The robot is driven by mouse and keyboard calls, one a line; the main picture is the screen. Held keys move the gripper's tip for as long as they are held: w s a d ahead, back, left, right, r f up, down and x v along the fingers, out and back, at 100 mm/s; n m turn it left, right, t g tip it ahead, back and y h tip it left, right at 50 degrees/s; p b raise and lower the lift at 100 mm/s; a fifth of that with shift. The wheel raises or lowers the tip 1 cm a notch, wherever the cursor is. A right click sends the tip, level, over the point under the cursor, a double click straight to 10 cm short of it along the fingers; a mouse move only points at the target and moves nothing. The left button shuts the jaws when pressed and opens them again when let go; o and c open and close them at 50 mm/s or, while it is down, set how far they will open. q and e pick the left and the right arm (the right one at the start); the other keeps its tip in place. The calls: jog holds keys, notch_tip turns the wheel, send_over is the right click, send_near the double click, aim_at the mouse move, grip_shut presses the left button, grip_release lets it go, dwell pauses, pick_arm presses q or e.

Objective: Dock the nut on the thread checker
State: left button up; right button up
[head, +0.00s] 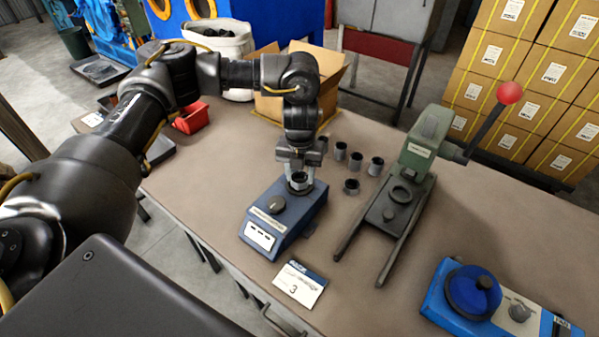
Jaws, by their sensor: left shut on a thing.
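The thread checker (283,222) is a blue box with a dark knob, a white label and a display on its sloped front, near the middle of the table. My left gripper (300,172) points down over the back part of the checker. It is shut on a nut (299,182), a grey metal ring seen between the fingertips. The nut is right at the checker's top; I cannot tell whether it touches. Several more dark nuts (376,165) stand on the table to the right of the gripper. My right gripper is not in view.
A green press (418,150) with a red-knobbed lever stands right of the checker. A blue machine (470,292) sits at the lower right. A card (300,285) lies in front. A red bin (191,118) and an open carton (329,86) are behind. Bare table (500,215) lies at right.

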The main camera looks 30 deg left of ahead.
pick_arm(q)
jog(key=shift+f, duration=0.35)
jog(key=o, duration=0.8)
